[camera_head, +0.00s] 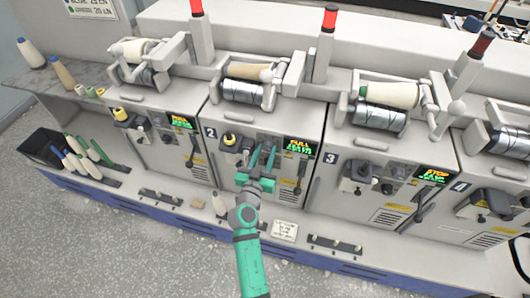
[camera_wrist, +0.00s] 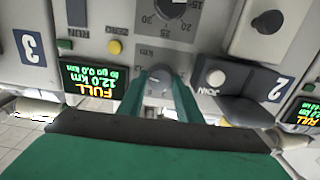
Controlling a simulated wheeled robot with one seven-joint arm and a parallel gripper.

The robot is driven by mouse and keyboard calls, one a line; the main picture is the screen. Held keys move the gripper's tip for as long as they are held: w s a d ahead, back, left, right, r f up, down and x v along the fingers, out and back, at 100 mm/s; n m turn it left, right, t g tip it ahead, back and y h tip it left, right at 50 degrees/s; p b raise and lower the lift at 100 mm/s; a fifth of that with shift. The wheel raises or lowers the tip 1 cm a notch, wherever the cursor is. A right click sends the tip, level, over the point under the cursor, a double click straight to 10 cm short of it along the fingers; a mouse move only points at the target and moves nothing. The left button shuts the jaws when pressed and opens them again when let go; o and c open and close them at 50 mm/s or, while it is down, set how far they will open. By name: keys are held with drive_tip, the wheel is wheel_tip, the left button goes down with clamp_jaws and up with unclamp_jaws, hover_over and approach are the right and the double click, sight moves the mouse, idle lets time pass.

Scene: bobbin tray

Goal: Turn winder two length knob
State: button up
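Winder two (camera_head: 225,112) carries the label 2 and a lit screen (camera_head: 299,148). In the wrist view, which is upside down, the screen (camera_wrist: 90,85) reads FULL, 12.0 km, to go 0.0 km. My gripper (camera_head: 262,158) is in front of winder two's panel. In the wrist view its green fingers (camera_wrist: 160,82) stand apart on either side of a small grey round knob (camera_wrist: 159,76). Whether they touch it cannot be told. A larger dark knob (camera_wrist: 172,7) with a numbered scale including 25 and 30 sits beyond the fingertips.
A JOIN button (camera_wrist: 215,77) and a yellow button (camera_wrist: 114,47) flank the fingers. Winder three (camera_head: 375,145) stands to the right, its screen (camera_head: 434,176) reading STOP. A lever (camera_head: 300,172) hangs below winder two's screen. Bobbins (camera_head: 90,148) stand on the ledge at left.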

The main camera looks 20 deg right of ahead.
drive_tip(key=shift+n, duration=0.4)
drive_tip(key=n, duration=0.5)
drive_tip(key=shift+n, duration=0.3)
drive_tip(key=n, duration=0.3)
drive_tip(key=shift+n, duration=0.3)
drive_tip(key=n, duration=0.3)
drive_tip(key=shift+n, duration=0.3)
drive_tip(key=n, duration=0.5)
drive_tip(key=shift+n, duration=0.3)
drive_tip(key=n, duration=0.4)
drive_tip(key=shift+a+n, duration=0.1)
drive_tip(key=shift+n, duration=0.2)
